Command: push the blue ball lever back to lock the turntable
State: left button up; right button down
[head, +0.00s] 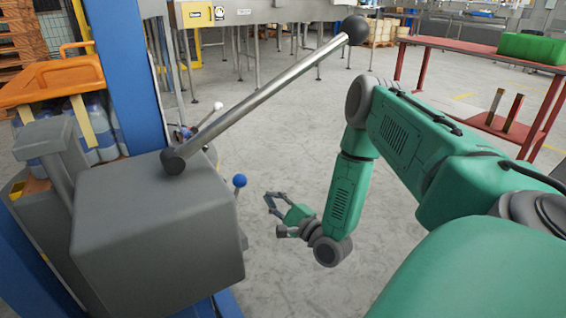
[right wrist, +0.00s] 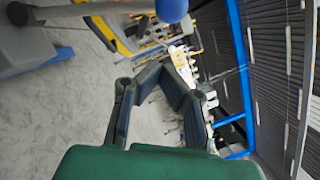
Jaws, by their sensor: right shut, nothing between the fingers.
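The blue ball (head: 239,180) tops a thin lever on the right side of a grey machine housing (head: 155,230). It also shows at the top edge of the right wrist view (right wrist: 172,8). My right gripper (head: 268,203) is just right of the blue ball and slightly lower in the head view, with a visible gap between them. Its fingers (right wrist: 156,70) converge at the tips and hold nothing. The lever's lower end is partly hidden by the housing. I cannot make out the turntable clearly. My left gripper is not in view.
A long grey bar with a dark knob (head: 355,29) slants up from the housing. A smaller lever with a pale ball (head: 217,106) stands behind it. A blue post (head: 122,70) rises at left. A red shelf (head: 470,55) stands back right. Open floor surrounds the gripper.

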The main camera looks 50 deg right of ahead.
jog(key=w, duration=0.1)
jog(key=w+a+r, duration=0.1)
jog(key=w, duration=0.1)
jog(key=w+a+r+b, duration=0.1)
jog(key=shift+w+a+r, duration=0.2)
jog(key=shift+d, duration=0.15)
